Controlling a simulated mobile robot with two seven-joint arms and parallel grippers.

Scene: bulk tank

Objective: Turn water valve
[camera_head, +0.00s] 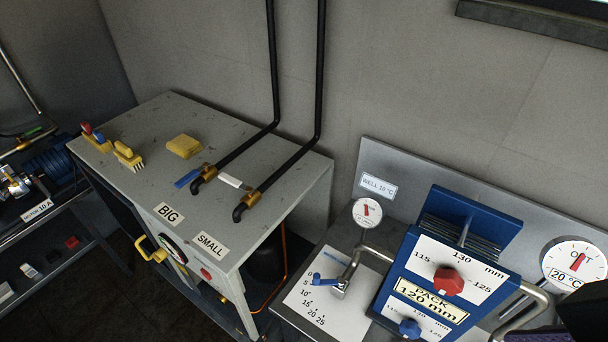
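A blue lever valve (327,281) sits on a bent grey pipe (352,266), above a white scale plate (318,308) marked 0 to 25. Its handle points left, toward the 0 end of the scale. A round gauge (367,214) with a red needle stands behind it, near a "WELL 10 °C" label (379,187). Two black pipes with brass fittings end over the grey cabinet, one with a blue handle (187,178), one with a white handle (234,181). Neither gripper shows clearly. A dark shape at the bottom right corner cannot be identified.
A blue plate pack (459,262) with red and blue knobs stands right of the lever. An "OUT" gauge (575,264) is at far right. The grey cabinet (205,124) carries a yellow sponge (184,146) and brushes. A low bench (62,205) is at left.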

